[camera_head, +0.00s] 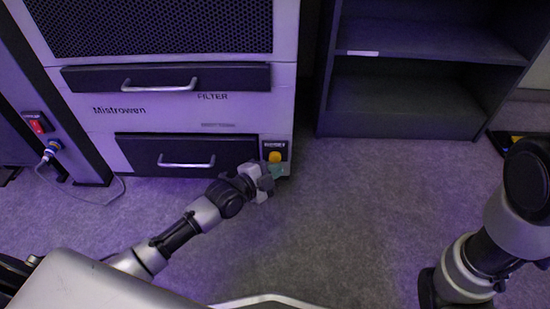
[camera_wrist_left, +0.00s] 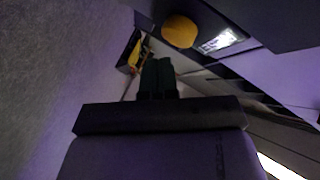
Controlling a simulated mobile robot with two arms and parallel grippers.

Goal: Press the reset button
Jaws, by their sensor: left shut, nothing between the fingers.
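The yellow round button (camera_head: 275,157) sits on a small dark labelled panel (camera_head: 270,145) at the lower right of the light-coloured machine's front. In the left wrist view the button (camera_wrist_left: 179,31) is at the top, beside a bright label (camera_wrist_left: 222,41). My left gripper (camera_head: 277,172) is shut and empty, its greenish fingertips just below the button in the head view. In the left wrist view the closed fingers (camera_wrist_left: 157,74) point toward the panel, with a gap in the picture between them and the button. My right gripper is outside the picture.
The machine has two dark drawers, upper (camera_head: 165,77) and lower (camera_head: 186,153), with metal handles. A red switch (camera_head: 38,123) and a plugged cable (camera_head: 50,149) are at the left. A dark shelf (camera_head: 405,108) stands at the right. Grey floor is clear between my arms.

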